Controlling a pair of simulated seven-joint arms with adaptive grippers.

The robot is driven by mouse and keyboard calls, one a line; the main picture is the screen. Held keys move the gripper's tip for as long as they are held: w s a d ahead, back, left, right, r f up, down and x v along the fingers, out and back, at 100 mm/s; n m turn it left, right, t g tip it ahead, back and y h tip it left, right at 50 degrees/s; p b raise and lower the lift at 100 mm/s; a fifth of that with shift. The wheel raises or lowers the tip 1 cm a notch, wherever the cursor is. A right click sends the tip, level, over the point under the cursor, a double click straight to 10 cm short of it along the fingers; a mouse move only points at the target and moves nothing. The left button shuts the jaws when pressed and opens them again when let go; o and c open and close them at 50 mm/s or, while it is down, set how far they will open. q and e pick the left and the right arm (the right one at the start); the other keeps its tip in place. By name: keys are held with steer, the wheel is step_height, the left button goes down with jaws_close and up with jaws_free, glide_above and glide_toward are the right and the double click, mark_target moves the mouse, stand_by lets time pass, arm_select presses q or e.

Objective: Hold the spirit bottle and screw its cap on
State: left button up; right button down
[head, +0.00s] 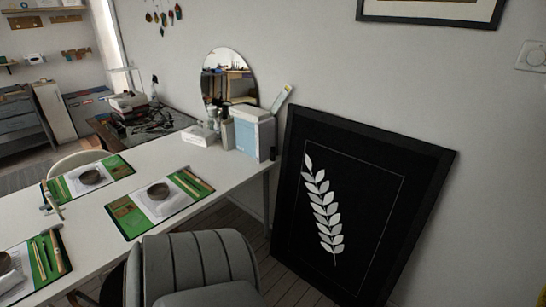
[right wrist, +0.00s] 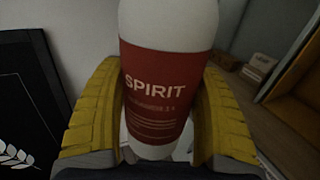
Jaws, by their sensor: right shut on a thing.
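The spirit bottle (right wrist: 155,85) fills the middle of the right wrist view. It is white with a red label reading SPIRIT. My right gripper (right wrist: 158,110) has its yellow ribbed fingers on both sides of the bottle and is shut on it. The bottle's top is cut off by the upper picture edge, so its neck and opening are hidden. I cannot make out the cap in either view. My left gripper is in neither view.
In the head view a white table (head: 95,220) holds green work mats (head: 122,222) with bowls (head: 158,191). A grey chair (head: 195,265) stands before it. A black framed leaf picture (head: 375,190) leans against the wall. A wooden shelf (right wrist: 285,125) is at right in the wrist view.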

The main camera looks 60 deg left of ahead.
steer(key=shift+r, duration=0.1)
steer(key=w+d+r+m+g+h, duration=0.1)
steer(key=w+d+r+m+h, duration=0.2)
steer(key=d, duration=0.6)
steer(key=w+d+r+m+h, duration=0.25)
steer(key=w+d+h, duration=0.2)
steer(key=d, duration=0.45)
steer(key=w+d+m+g+h, duration=0.1)
steer(key=d+m+g+h, duration=0.4)
steer(key=d, duration=1.8)
steer(key=shift+w+d+g+h, duration=0.4)
steer(key=shift+g+h, duration=0.1)
steer(key=shift+h, duration=0.75)
step_height(320, 180, down, 16)
